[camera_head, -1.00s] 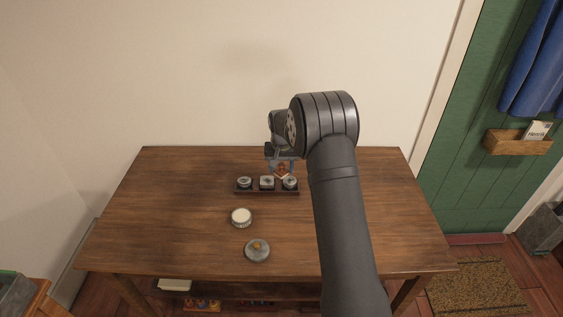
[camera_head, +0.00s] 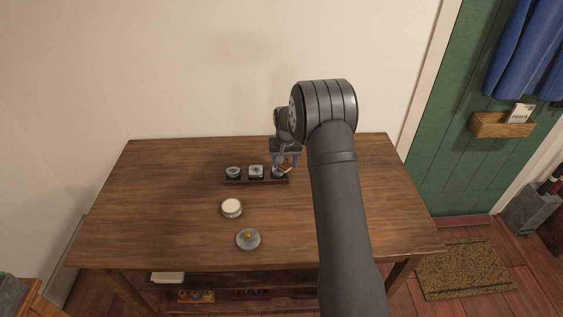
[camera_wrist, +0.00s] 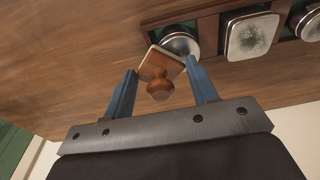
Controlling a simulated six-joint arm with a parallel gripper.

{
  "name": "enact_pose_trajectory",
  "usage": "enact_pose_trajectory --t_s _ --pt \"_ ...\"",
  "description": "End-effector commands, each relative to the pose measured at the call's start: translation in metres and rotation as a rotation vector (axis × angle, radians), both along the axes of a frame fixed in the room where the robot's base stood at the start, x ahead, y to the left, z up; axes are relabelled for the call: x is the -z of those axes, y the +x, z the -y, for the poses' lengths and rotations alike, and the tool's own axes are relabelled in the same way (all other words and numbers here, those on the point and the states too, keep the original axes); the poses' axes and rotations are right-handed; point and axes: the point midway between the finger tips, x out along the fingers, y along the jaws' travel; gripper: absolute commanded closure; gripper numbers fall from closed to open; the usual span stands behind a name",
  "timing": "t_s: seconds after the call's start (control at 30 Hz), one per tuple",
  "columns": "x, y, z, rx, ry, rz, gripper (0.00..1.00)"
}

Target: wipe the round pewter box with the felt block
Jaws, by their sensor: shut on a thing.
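My gripper (camera_head: 286,158) is shut on the felt block (camera_wrist: 165,63), a small square block with a turned wooden knob, between its blue fingers in the wrist view. The round pewter box (camera_wrist: 181,41) is at the end of a dark wooden tray (camera_head: 256,181), on the right in the head view (camera_head: 277,173). The block overlaps this box's edge in the wrist view; I cannot tell whether they touch. A square pewter box (camera_wrist: 252,36) is in the middle, and another pewter box (camera_head: 234,172) is at the tray's left end.
A round tin with a pale top (camera_head: 231,208) and a grey round lidded piece with an orange knob (camera_head: 248,239) stand on the wooden table (camera_head: 160,200) in front of the tray. The table's left side is clear. My arm covers part of its right side.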

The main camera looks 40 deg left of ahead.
Motion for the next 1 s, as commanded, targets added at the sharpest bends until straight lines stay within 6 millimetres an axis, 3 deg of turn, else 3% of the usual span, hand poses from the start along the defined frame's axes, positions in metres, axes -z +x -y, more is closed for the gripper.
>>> enact_pose_trajectory --t_s 0.57,0.67,0.73,1.0 --pt "0.001 -0.039 -0.039 -0.003 -0.002 -0.001 0.68" --pt "-0.008 -0.039 -0.039 -0.001 0.0 0.0 0.68" --pt "-0.027 -0.038 -0.039 -0.001 0.003 0.002 0.68" --pt "-0.048 -0.039 -0.039 -0.001 -0.001 -0.001 0.68"
